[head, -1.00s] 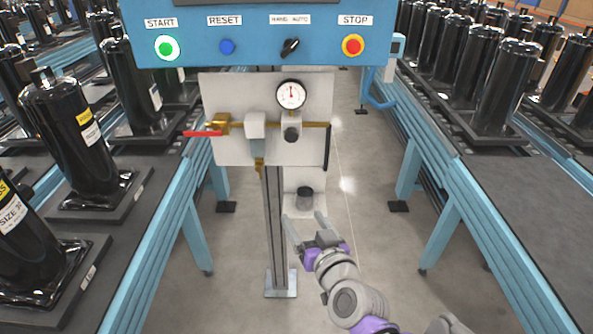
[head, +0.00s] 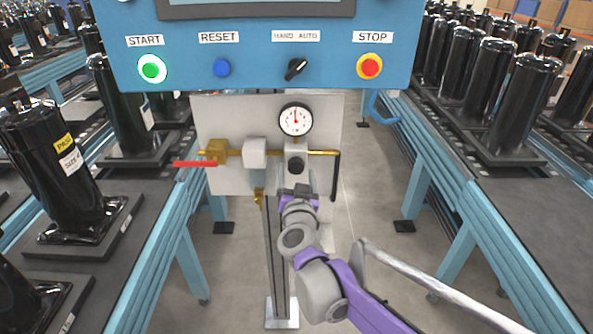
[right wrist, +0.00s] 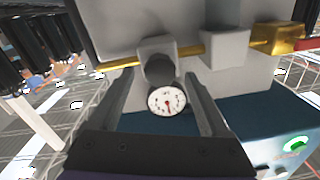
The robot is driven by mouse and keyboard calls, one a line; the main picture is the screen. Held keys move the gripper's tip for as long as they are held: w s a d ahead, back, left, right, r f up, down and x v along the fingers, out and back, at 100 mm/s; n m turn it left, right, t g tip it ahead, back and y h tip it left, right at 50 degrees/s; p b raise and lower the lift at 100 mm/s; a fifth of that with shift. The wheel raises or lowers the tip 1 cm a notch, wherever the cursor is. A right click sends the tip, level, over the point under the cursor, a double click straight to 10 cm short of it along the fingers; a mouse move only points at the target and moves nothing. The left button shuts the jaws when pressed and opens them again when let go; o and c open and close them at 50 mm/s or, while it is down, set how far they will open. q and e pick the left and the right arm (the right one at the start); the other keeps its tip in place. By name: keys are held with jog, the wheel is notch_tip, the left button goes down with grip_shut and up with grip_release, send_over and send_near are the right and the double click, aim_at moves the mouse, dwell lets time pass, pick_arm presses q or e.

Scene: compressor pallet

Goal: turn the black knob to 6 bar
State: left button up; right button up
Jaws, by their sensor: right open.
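The black knob (head: 296,165) is on the grey regulator block under the round gauge (head: 296,119) on the panel. The gauge needle points about straight up; its numbers are too small to read. My right gripper (head: 297,184) is just below the knob in the head view. In the right wrist view, the open gripper (right wrist: 158,76) has one finger on each side of the knob (right wrist: 160,69), with nothing held. The gauge (right wrist: 166,100) shows upside down there. I cannot tell whether the fingertips reach around the knob. My left gripper is not in view.
The blue control box (head: 270,40) with its buttons hangs above the panel (head: 225,110). A red-handled valve (head: 195,163) sits left on the brass pipe. A black tube (head: 336,175) runs down at the right. Conveyors with black compressors stand on both sides.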

jog(key=shift+w, duration=0.65)
grip_shut()
